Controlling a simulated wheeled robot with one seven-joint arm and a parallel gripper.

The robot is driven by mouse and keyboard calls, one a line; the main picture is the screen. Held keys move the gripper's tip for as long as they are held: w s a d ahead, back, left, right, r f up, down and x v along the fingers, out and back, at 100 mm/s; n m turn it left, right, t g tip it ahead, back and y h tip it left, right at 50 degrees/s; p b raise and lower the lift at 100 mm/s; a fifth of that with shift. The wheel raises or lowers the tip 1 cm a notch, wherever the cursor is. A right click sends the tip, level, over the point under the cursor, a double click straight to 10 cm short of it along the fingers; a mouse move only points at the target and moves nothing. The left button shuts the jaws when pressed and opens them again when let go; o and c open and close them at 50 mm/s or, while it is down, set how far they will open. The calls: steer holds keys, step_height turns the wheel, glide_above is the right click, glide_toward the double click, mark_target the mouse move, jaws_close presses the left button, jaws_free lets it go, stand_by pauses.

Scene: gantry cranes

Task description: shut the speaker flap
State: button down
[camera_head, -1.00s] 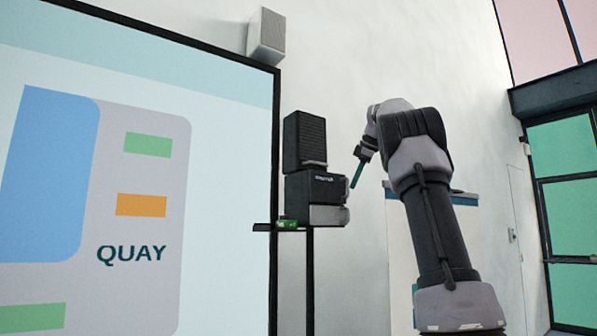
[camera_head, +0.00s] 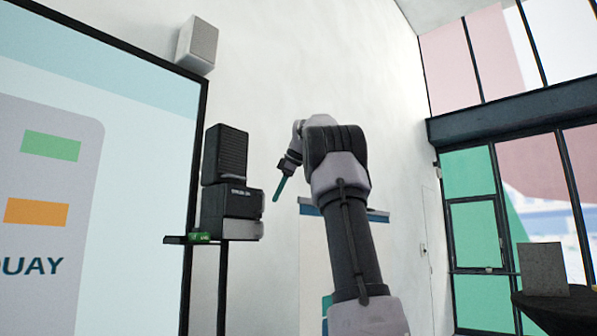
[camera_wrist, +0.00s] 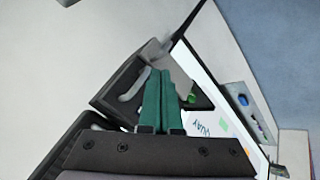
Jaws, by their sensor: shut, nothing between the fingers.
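The speaker is a black box (camera_head: 232,207) on a small dark shelf beside the big screen. A ribbed black panel (camera_head: 225,155), which looks like its flap, stands up above the box; I cannot tell exactly how far open it is. In the wrist view a dark part of the speaker (camera_wrist: 115,92) with a grey curved handle (camera_wrist: 133,85) shows beyond and left of the fingers. My gripper (camera_head: 279,191) has green fingers, which also show in the wrist view (camera_wrist: 162,85). It is shut and empty, right of the speaker, with a gap between them in the head view.
A large screen (camera_head: 130,100) with a black frame stands left of the speaker. A pale box (camera_head: 198,45) is mounted above it. A small green item (camera_head: 200,238) lies on the shelf. A dark round table (camera_head: 560,305) with a grey panel stands at the lower right.

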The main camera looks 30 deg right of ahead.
steer(key=s+d+r, duration=0.3)
steer(key=d+r, duration=0.1)
steer(key=r, duration=0.4)
steer(key=shift+s+d, duration=0.15)
steer(key=shift+s, duration=0.2)
steer(key=s+a+f+m, duration=1)
steer(key=s+a+f, duration=0.3)
steer(key=s, duration=0.2)
steer(key=s+a+f+m, duration=0.3)
steer(key=s+f, duration=0.4)
steer(key=f, duration=0.4)
steer(key=s+a+f+m, duration=0.4)
steer(key=s+f, duration=0.3)
steer(key=f, duration=0.4)
steer(key=shift+s+a+f, duration=0.25)
steer(key=shift+s+f, duration=0.05)
steer(key=shift+s, duration=0.1)
